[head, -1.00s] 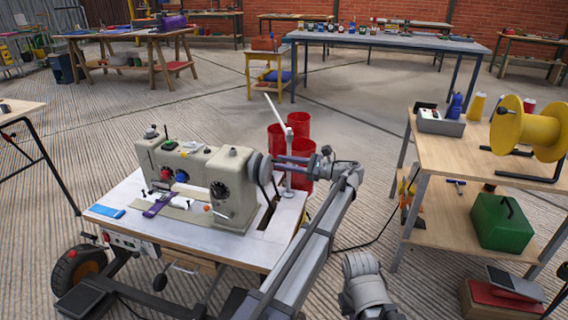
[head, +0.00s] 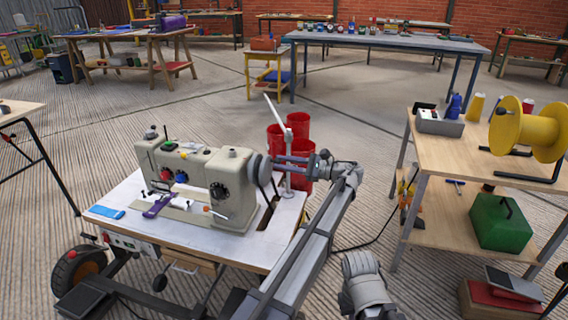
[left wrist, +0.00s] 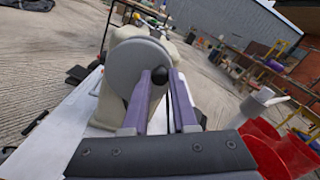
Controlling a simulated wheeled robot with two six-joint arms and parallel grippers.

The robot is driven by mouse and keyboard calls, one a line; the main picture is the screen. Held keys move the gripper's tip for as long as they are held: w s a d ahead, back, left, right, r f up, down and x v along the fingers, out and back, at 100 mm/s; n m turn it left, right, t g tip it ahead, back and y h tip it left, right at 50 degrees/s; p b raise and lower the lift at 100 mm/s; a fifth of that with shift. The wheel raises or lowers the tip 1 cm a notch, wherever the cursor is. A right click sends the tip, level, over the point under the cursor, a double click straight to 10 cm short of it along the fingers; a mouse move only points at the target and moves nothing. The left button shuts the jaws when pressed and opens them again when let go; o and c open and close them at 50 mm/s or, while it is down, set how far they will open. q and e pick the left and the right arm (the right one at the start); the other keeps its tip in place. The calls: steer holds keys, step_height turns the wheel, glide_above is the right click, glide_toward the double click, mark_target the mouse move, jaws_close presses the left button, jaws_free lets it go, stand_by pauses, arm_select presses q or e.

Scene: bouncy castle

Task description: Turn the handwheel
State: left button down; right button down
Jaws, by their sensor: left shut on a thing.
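The handwheel (head: 260,167) is a grey disc on the right end of a beige sewing machine (head: 232,187). In the left wrist view the handwheel (left wrist: 138,68) fills the middle, with a dark knob (left wrist: 181,103) at its right side. My left gripper (head: 277,164) reaches it from the right with purple fingers. In the left wrist view the fingers of this gripper (left wrist: 167,80) are shut on the knob, one on each side. The fingers partly hide the knob and the wheel's lower edge. My right gripper is not in view.
The machine stands on a white-topped wheeled table (head: 125,195). A white lever (head: 279,117) and red bins (head: 301,128) stand just behind my left gripper. A wooden shelf unit (head: 460,150) with a yellow spool (head: 540,130) is at right. Floor between is open.

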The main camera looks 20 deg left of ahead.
arm_select(q)
steer(key=n, duration=0.3)
steer(key=s+n, duration=0.1)
steer(key=shift+s+r+n+p, duration=0.1)
steer(key=shift+r+n+p, duration=0.2)
steer(key=shift+r, duration=0.1)
steer(key=shift+s+n, duration=0.3)
steer(key=shift+n, duration=0.65)
steer(key=shift+s+n, duration=0.25)
steer(key=shift+n, duration=0.7)
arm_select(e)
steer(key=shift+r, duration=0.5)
arm_select(q)
steer(key=c, duration=0.7)
jaws_free()
steer(key=shift+r, duration=0.1)
